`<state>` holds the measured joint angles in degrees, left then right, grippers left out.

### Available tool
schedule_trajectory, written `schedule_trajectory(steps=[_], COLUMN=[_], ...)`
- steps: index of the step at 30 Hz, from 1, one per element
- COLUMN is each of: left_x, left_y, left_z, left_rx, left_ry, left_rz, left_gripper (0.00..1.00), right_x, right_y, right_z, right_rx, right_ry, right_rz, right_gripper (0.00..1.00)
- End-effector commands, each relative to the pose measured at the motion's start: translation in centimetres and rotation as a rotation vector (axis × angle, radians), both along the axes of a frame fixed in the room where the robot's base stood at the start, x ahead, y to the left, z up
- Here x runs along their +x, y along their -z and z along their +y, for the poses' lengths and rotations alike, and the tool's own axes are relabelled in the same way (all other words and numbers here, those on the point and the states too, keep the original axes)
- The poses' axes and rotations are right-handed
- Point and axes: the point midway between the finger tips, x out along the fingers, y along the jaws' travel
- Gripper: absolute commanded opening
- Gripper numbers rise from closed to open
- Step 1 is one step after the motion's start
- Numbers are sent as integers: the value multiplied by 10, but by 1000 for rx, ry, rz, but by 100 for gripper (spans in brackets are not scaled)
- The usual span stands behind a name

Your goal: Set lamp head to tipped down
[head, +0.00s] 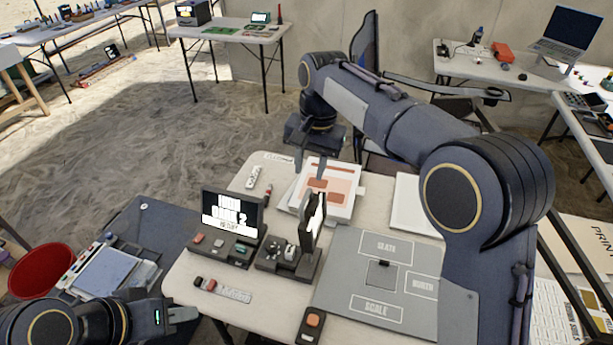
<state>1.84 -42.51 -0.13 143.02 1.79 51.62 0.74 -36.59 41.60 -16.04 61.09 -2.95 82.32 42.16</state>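A dark upright panel with a bright white face (314,216) stands on a dark base (285,260) near the middle of the table; it looks like the lamp head, seen nearly edge-on and roughly upright. My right gripper (322,170) hangs behind and above the panel, over the papers, with a thin dark finger pointing down. It seems apart from the panel, and its opening is hard to make out. My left gripper (185,314) is low at the bottom left, beside the table's front left edge, away from the lamp. Its finger opening does not show clearly.
A screen reading "Base 2" (232,208) stands left of the panel. A grey marked mat (340,285) lies to the right, and papers (345,190) lie behind. A small orange-topped device (312,322) is at the front. A red bucket (42,270) is left.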

Motion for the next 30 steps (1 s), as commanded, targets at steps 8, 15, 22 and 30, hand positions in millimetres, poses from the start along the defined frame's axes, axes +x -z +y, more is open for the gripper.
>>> schedule_trajectory(steps=[8, 15, 22, 30], left_x=[0, 0, 0, 0], left_y=[-2, -5, -5, -5], left_z=[0, 0, 0, 0], left_rx=[0, 0, 0, 0], left_ry=[0, 0, 0, 0], left_rz=[0, 0, 0, 0], left_gripper=[33, 33, 33, 33], right_x=[0, 1, 2, 2], right_y=[40, 69, 75, 74], right_z=[4, 7, 7, 7], right_rx=[-3, -1, 0, 0], right_ry=[1, 1, 1, 0], right_rz=[5, 3, 0, 0], right_gripper=[32, 32, 32, 13])
